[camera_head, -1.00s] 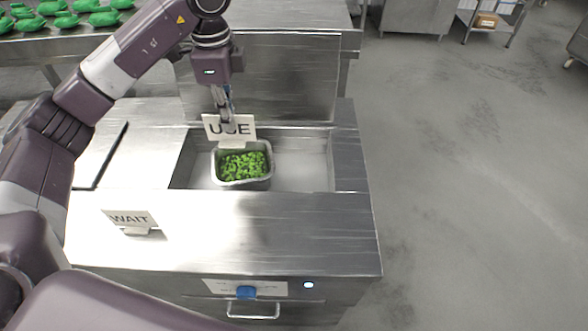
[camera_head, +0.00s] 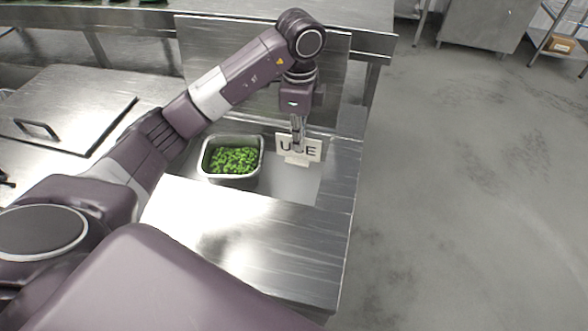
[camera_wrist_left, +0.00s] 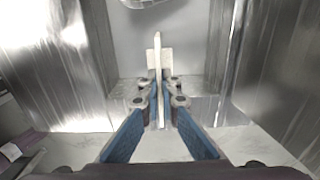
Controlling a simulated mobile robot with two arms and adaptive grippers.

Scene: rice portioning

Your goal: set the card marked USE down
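The white card marked USE (camera_head: 312,148) is upright in my left gripper (camera_head: 297,146), over the right part of the sunken well in the steel counter. In the left wrist view the left gripper (camera_wrist_left: 160,105) is shut on the card (camera_wrist_left: 157,55), seen edge-on between its blue-sided fingers. I cannot tell whether the card's base touches the well floor (camera_head: 285,185). My right gripper does not show.
A metal pan of chopped green food (camera_head: 233,160) stands in the well, left of the card. The steel counter front (camera_head: 240,240) is bare. A flat lid with a handle (camera_head: 65,110) lies at the left. The well has raised edges.

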